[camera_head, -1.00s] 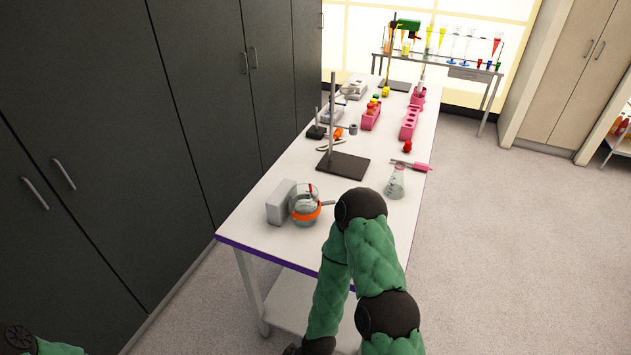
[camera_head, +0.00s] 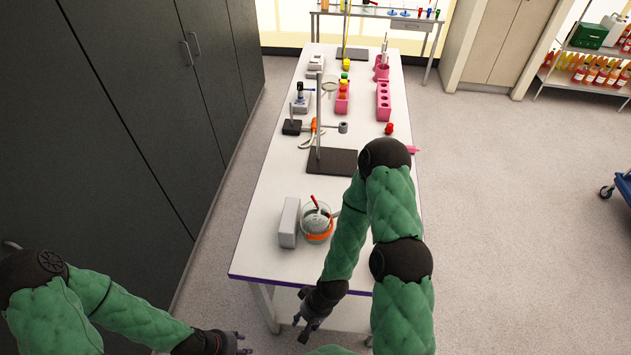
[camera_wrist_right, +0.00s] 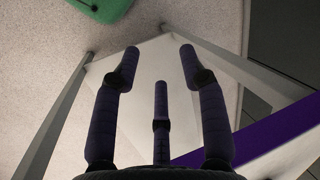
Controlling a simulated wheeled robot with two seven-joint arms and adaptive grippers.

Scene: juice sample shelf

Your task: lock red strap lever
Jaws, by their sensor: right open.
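A round glass-like vessel (camera_head: 317,220) stands near the front of the white table (camera_head: 265,240), with an orange-red band (camera_head: 319,237) around its lower part. A small red lever-like piece (camera_head: 314,201) sticks up at its top; I cannot tell if it is the strap lever or whether it is locked. My right gripper (camera_head: 305,318) is in front of the table's front edge, apart from the vessel. In the right wrist view its fingers (camera_wrist_right: 160,75) are spread, with nothing between them. My left gripper (camera_head: 243,343) is low at the bottom of the head view, away from the table; its fingers are too small to judge.
A grey block (camera_head: 289,222) stands just left of the vessel. A dark stand base (camera_head: 332,162) with a rod is behind it. Pink racks (camera_head: 383,100) and small instruments fill the far table. My right arm covers part of the table's right side.

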